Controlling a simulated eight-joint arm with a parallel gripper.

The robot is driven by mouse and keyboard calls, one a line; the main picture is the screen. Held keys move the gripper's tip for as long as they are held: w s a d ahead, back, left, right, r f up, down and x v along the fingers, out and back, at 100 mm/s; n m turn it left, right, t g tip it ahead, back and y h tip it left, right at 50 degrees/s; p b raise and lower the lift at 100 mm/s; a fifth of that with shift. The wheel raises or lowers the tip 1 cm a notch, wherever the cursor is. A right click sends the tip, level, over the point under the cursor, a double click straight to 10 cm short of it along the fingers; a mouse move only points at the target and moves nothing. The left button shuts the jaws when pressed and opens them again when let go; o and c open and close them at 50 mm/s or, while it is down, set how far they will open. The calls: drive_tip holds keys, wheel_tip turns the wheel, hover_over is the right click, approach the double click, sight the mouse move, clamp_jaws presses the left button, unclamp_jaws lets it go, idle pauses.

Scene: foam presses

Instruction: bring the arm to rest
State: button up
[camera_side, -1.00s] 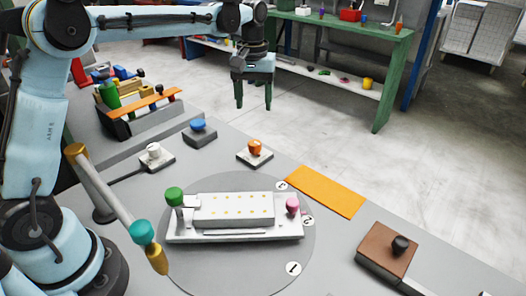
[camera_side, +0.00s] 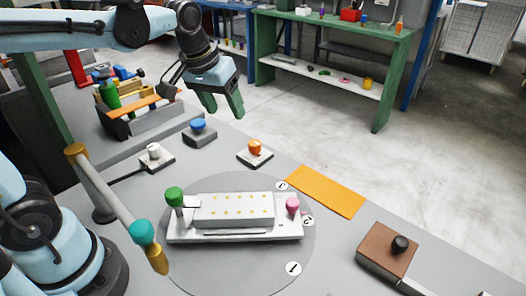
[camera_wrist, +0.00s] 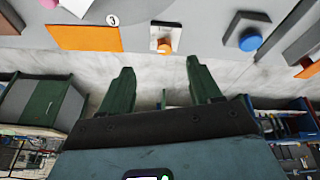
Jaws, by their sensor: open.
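My gripper (camera_side: 224,105) is open and empty in the side view, with its two green fingers apart. It hangs in the air above the far edge of the grey table, tilted down and to the right. Its green fingers (camera_wrist: 157,88) also show apart in the wrist view, with nothing between them. My arm reaches across the top left of the side view, clear of the things on the table.
The grey table holds a white press plate (camera_side: 235,228) on a round disc, an orange-knobbed block (camera_side: 255,157), a blue-knobbed block (camera_side: 199,138), an orange mat (camera_side: 325,191), a brown block (camera_side: 386,250) and a slanted rod (camera_side: 110,195). A green shelf (camera_side: 330,50) stands behind. Floor between is clear.

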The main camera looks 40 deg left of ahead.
drive_tip(key=s+f+m+t, duration=0.3)
drive_tip(key=s+f, duration=0.1)
drive_tip(key=s, duration=0.4)
drive_tip(key=shift+s+d+f, duration=0.2)
drive_tip(key=shift+d+f, duration=0.2)
drive_tip(key=shift+d, duration=0.05)
drive_tip(key=shift+r, duration=0.1)
drive_tip(key=shift+c, duration=0.2)
